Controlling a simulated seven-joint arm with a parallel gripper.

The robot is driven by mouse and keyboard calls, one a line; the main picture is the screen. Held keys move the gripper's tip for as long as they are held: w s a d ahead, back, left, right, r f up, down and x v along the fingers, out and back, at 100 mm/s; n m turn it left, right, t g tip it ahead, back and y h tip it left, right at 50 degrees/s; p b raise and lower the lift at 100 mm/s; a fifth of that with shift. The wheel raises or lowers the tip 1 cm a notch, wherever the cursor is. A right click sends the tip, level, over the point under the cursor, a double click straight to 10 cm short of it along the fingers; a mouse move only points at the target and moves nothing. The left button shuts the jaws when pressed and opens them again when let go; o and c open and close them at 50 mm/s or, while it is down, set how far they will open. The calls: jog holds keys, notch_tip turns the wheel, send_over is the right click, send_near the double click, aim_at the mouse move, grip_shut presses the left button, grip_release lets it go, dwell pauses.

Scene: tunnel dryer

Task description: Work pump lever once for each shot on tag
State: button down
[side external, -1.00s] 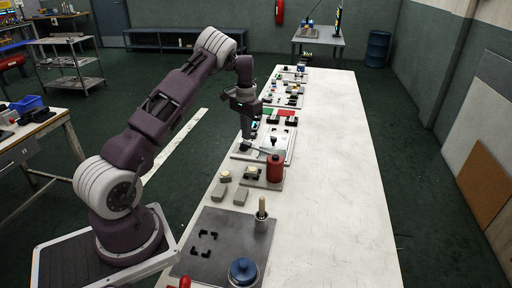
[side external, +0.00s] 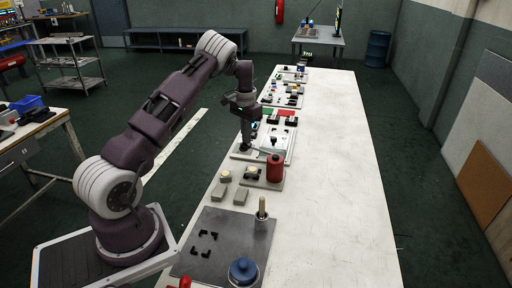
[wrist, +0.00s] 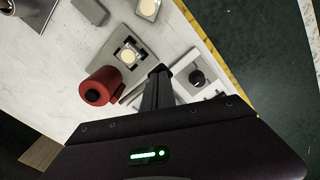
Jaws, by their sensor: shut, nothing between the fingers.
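My gripper (side external: 246,147) is shut and empty, pointing down over the left part of a pale board (side external: 283,150) on the bench. In the wrist view its dark fingers (wrist: 158,90) are together, between a red cylinder (wrist: 100,87) and a grey block with a black knob (wrist: 197,77). The red cylinder stands upright in the side view (side external: 274,168). A thin pale bar (wrist: 132,93) lies between the cylinder and my fingers; I cannot tell whether it is the pump lever or whether my fingers touch it. I cannot make out the tag or its marks.
A plate with a pale round piece (wrist: 128,56) lies near the red cylinder. Grey blocks (side external: 241,196), a dark mat (side external: 210,222) and a blue round piece (side external: 243,271) are nearer the camera. More boards with small parts are farther along. The bench's right side (side external: 340,170) is clear.

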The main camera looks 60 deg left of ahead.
jog(key=shift+f, duration=2.15)
jog(key=shift+r, duration=3.95)
jog(key=shift+d+r, duration=0.1)
jog(key=shift+r, duration=0.05)
jog(key=s+d+r+t, duration=0.2)
jog(key=s+d+r, duration=0.3)
jog(key=d+r, duration=0.65)
jog(key=s+d+r+t, duration=0.1)
jog(key=s+d+r, duration=0.3)
jog(key=d+r, duration=0.8)
jog(key=s+d+f+m+t, duration=0.1)
jog(key=s+d, duration=0.4)
jog(key=s, duration=0.4)
jog(key=s+d+f+m+t, duration=0.1)
jog(key=s+d+f+m, duration=0.1)
jog(key=s+d, duration=0.4)
jog(key=s, duration=0.4)
jog(key=shift+s+f+t, duration=0.15)
jog(key=shift+s+t, duration=0.15)
